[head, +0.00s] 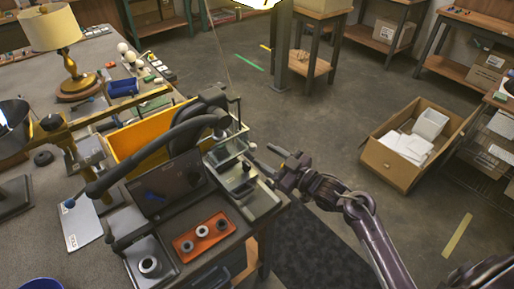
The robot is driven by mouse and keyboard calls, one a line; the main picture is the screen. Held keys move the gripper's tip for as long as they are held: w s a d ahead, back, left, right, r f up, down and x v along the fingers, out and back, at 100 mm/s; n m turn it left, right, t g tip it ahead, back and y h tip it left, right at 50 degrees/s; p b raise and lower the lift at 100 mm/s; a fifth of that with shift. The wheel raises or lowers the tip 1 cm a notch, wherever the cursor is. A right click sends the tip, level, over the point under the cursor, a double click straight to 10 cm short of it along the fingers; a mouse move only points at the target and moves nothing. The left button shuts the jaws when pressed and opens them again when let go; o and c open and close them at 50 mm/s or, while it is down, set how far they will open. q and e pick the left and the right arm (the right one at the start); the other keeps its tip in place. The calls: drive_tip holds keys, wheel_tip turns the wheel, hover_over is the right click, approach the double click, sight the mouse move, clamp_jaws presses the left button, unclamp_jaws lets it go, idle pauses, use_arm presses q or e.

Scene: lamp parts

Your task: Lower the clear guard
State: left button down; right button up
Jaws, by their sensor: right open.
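The clear guard (228,150) is a see-through panel on the small machine at the right edge of the workbench. It appears raised and tilted above the machine's pale metal bed (258,203). My right gripper (263,157) is open and empty, just right of the guard, with its fingers pointing left toward it. I cannot tell whether a fingertip touches the guard. My right arm comes in from the lower right. My left gripper is not in view.
A thick black curved tube (140,160) arches over a dark panel, left of the guard. A yellow bin (125,143) stands behind it. An orange tray (203,237) with several round parts lies in front. An open cardboard box (395,170) sits on the floor at right.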

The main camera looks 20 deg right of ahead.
drive_tip(key=shift+p+x, duration=0.4)
drive_tip(key=shift+x, duration=1.85)
drive_tip(key=shift+c, duration=0.4)
drive_tip(key=shift+f, duration=0.1)
clamp_jaws()
